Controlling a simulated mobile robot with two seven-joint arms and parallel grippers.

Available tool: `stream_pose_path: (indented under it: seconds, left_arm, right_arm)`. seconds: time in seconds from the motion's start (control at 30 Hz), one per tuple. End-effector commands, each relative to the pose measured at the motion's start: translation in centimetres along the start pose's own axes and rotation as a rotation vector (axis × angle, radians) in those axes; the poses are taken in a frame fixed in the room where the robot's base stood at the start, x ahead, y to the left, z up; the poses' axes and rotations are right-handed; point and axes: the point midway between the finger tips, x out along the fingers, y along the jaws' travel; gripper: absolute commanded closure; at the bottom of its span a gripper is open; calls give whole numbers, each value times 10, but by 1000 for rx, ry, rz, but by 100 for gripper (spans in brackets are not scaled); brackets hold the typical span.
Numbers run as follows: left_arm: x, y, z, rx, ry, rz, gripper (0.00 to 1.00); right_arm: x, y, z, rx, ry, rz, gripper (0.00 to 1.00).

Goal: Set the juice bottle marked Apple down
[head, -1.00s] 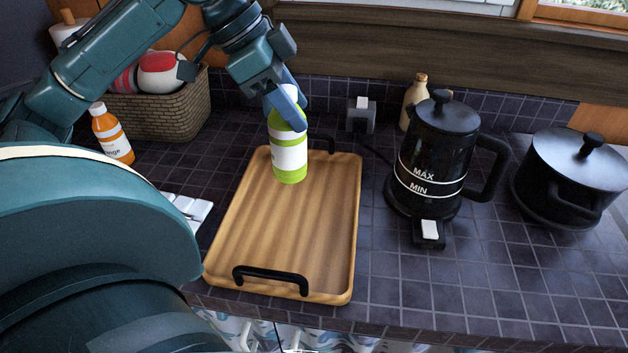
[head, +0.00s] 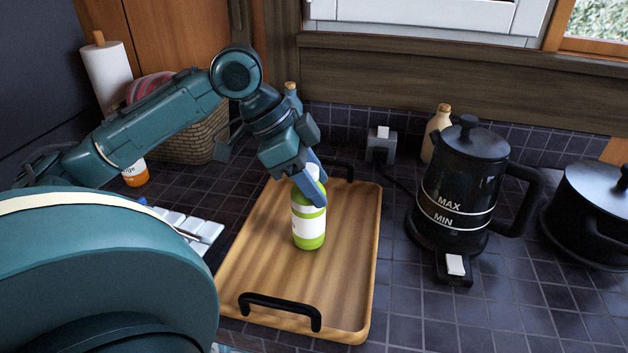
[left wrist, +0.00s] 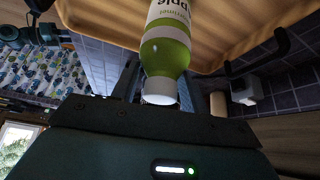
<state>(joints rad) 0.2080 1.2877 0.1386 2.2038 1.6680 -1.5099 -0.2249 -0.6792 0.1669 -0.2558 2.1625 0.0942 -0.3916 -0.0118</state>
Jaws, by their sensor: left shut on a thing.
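The Apple juice bottle (head: 308,227) is green with a white label and white cap. It stands upright over the middle of the wooden tray (head: 262,290); I cannot tell whether its base touches the tray. My left gripper (head: 312,186) is shut on its upper part, coming in from the upper left. In the left wrist view the bottle (left wrist: 166,52) shows its white cap and the letters "pple" on the label, between the fingers. My right gripper is not in view.
A black kettle (head: 455,190) stands right of the tray, with a black pot (head: 590,215) farther right. A tan bottle (head: 436,132) is behind the kettle. An orange bottle (head: 135,174) and a wicker basket (head: 195,140) are at the back left. The tray around the bottle is clear.

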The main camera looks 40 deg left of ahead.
Motion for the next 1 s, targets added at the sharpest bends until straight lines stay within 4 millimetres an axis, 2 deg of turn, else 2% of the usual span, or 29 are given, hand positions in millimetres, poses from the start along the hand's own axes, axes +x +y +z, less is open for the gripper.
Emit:
stream_pose_path:
  seconds: [0.17, 0.2, 0.43, 0.77, 0.87, 1.0]
  left_arm:
    - [2, 0, 1, 0, 1, 0, 100]
    - [2, 0, 1, 0, 0, 0, 53]
    - [1, 0, 1, 0, 0, 1, 34]
    - [-3, 0, 0, -1, 0, -1, 34]
    - [-15, -1, 0, -2, 1, -3, 34]
    - [-44, -1, -1, -1, 3, -4, 34]
  right_arm:
    - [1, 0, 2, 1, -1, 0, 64]
    - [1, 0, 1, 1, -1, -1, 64]
    - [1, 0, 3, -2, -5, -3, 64]
    - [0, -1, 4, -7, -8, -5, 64]
    - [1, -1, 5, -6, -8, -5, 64]
    - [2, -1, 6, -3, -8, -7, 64]
